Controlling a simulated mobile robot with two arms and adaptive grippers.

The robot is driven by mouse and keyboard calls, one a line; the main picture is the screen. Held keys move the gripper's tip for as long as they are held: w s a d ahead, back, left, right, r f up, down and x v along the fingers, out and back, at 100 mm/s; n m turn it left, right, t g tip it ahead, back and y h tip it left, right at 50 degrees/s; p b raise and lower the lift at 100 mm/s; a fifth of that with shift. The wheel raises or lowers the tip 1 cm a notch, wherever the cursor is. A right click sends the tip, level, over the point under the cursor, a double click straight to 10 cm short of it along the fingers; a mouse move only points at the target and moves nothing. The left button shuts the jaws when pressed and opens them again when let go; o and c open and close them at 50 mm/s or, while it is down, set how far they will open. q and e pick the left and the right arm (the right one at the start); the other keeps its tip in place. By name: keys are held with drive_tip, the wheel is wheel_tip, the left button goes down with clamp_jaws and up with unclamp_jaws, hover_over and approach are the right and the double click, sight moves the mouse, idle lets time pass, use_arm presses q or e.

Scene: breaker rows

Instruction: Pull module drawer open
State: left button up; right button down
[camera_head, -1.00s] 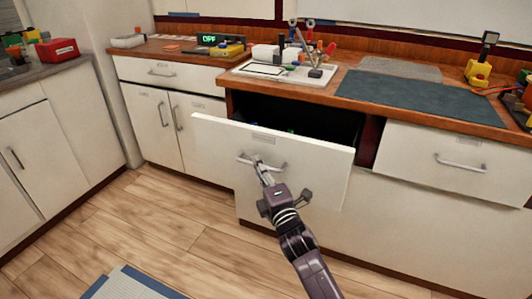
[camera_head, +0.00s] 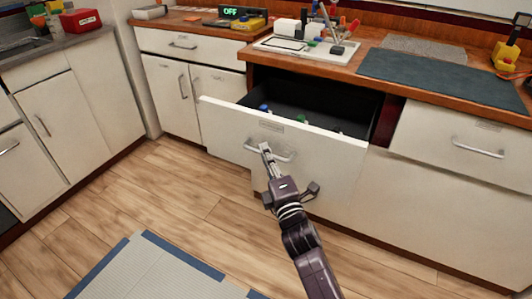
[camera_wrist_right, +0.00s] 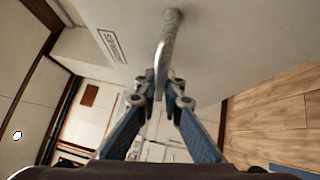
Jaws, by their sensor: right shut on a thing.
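The module drawer (camera_head: 310,165) is a wide white-fronted drawer under the wooden counter. It stands pulled out, and its dark inside shows several small coloured items. Its silver bar handle (camera_head: 285,158) runs across the front below a small label. My right gripper (camera_head: 266,150) is shut on the handle near its left part. In the right wrist view the handle (camera_wrist_right: 168,45) runs up from between the two blue-padded fingers (camera_wrist_right: 160,90), and the labelled drawer front lies behind it. My left gripper is in neither view.
Another closed white drawer (camera_head: 455,145) is at the right. Cabinets with a drawer (camera_head: 190,42) stand at the back left. The counter (camera_head: 385,62) holds a dark mat and tools. The wood floor (camera_head: 170,195) is clear, with a grey mat (camera_head: 150,270) in front.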

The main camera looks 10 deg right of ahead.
drive_tip(key=c, duration=2.3)
unclamp_jaws()
drive_tip(key=shift+c, duration=0.2)
drive_tip(key=v, duration=1.2)
drive_tip(key=shift+d, duration=0.1)
